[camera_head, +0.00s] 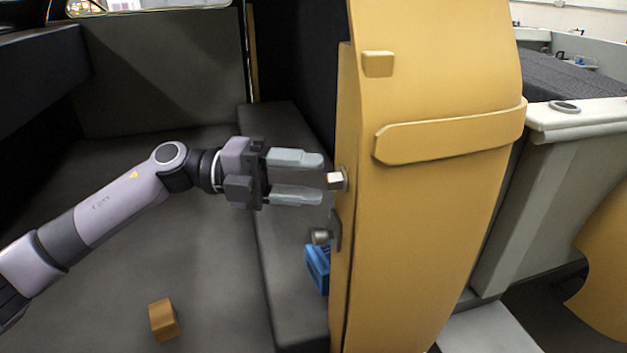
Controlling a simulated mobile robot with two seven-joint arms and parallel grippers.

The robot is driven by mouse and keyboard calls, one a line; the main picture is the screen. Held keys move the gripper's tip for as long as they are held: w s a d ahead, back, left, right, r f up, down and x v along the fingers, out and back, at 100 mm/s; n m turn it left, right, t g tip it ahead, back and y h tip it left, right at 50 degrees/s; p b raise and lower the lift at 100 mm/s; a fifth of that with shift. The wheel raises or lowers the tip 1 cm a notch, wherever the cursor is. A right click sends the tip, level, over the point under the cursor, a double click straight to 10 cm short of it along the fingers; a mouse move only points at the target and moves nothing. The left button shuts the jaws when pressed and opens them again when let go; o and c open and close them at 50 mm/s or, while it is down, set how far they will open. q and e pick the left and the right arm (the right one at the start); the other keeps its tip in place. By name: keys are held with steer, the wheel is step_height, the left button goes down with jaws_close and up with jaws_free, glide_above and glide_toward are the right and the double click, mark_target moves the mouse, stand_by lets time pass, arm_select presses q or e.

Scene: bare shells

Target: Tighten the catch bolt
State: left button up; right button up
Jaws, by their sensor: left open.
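A small pale, square-headed bolt (336,181) sticks out of the left edge of a tall yellow panel (430,220) in the head view. A round metal knob (321,236) on a plate sits on the same edge, lower down. I cannot tell for certain which of the two is the catch bolt. My left gripper (324,178) points right, with its two fingers apart, one above and one below the height of the square head. The fingertips end just left of the square head, and nothing shows between them. My right gripper is not in view.
A brown block (163,320) lies on the dark floor at lower left. A blue object (318,268) is partly hidden behind the panel's left edge. A dark ledge (285,200) runs behind my gripper. A grey structure with a pale top (580,115) stands at right.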

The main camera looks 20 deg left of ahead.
arm_select(q)
steer(key=b+v, duration=0.1)
steer(key=v, duration=0.4)
steer(key=shift+s+a, duration=0.1)
steer(key=shift+a, duration=0.1)
